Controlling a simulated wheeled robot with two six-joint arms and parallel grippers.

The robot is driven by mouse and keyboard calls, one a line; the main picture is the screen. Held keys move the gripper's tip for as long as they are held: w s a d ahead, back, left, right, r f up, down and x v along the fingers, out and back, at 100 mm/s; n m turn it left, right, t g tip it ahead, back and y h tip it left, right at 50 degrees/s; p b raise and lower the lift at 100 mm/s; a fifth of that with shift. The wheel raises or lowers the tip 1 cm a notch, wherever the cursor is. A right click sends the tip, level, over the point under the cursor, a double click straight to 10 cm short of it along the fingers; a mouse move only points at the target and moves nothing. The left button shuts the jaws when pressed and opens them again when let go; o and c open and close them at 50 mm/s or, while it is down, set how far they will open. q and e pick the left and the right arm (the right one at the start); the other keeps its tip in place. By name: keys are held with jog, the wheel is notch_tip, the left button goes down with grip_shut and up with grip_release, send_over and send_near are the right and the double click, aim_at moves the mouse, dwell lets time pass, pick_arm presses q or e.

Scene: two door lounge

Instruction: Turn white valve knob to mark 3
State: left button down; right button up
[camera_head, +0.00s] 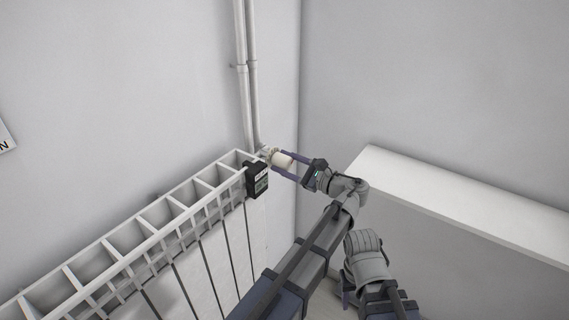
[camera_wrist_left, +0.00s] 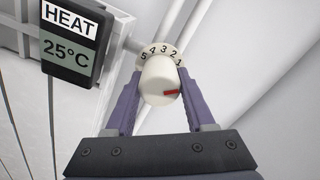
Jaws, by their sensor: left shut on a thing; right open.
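The white valve knob (camera_wrist_left: 159,78) has a red pointer mark on its face, at the lower right. Behind it is a pale dial ring (camera_wrist_left: 160,52) numbered 1 to 5. The red mark lies on the side of the 1, below that number and away from the 3. In the head view the knob (camera_head: 282,159) sits at the radiator's far end. My left gripper (camera_head: 283,162) is shut on the knob, one purple finger on each side; the fingers also show in the left wrist view (camera_wrist_left: 158,92).
A white radiator (camera_head: 150,232) runs along the left wall. A black meter (camera_wrist_left: 70,42) reading HEAT 25°C hangs close beside the knob. Pipes (camera_head: 246,75) rise behind it. A white ledge (camera_head: 460,200) stands to the right of the arm.

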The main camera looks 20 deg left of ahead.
pick_arm(q)
jog(key=n, duration=0.6)
jog(key=shift+n, duration=0.3)
jog(key=n, duration=0.6)
jog(key=shift+r+n, duration=0.1)
jog(key=shift+n, duration=0.2)
jog(key=shift+c, duration=1.3)
grip_release()
